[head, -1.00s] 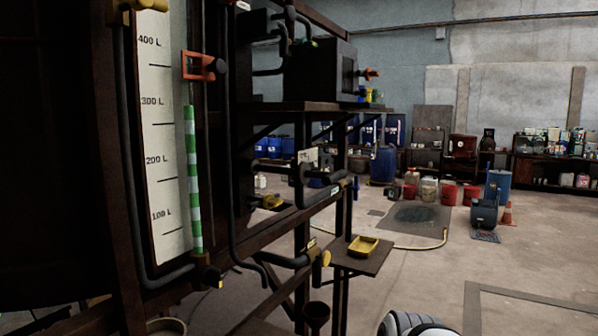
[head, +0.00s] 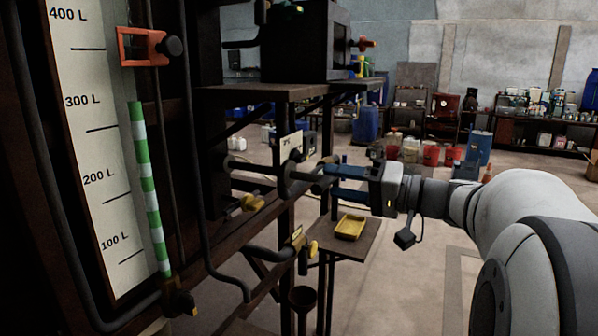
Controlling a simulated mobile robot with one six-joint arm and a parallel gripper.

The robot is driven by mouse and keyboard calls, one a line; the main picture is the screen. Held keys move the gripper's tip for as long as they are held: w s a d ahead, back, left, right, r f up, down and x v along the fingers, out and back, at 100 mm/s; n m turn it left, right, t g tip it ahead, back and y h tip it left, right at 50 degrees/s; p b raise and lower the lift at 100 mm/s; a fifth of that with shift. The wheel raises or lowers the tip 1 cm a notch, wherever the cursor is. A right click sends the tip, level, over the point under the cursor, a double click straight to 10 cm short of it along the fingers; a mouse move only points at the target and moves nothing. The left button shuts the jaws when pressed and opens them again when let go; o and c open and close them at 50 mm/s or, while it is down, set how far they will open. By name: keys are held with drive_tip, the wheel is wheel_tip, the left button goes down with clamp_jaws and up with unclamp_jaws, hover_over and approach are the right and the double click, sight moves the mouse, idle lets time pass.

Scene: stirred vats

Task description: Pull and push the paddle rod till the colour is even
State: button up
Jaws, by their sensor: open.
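The paddle rod (head: 262,173) runs level out of the dark vat frame, left of centre. Its dark round collar and grip (head: 303,177) face right, towards my gripper. My gripper (head: 329,181) comes in from the right with its blue fingers pointing left. The fingers are open, with their tips at the outer end of the grip; I cannot tell whether they touch it. The paddle and the vat's contents are hidden, so no colour of the mix shows.
A gauge board (head: 88,130) marked in litres, with a green-and-white tube (head: 147,185) and red clamp (head: 142,46), stands at left. A yellow tray (head: 350,227) sits on a small shelf below my gripper. Pipes and yellow valves crowd below the rod. Open floor lies right.

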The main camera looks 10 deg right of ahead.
sight(309, 174)
drive_tip(key=p+x, duration=0.1)
drive_tip(key=x, duration=0.5)
drive_tip(key=shift+s+p, duration=0.1)
drive_tip(key=shift+p, duration=0.2)
drive_tip(key=shift+w+a, duration=0.25)
drive_tip(key=shift+c, duration=0.3)
drive_tip(key=shift+s, duration=0.1)
clamp_jaws()
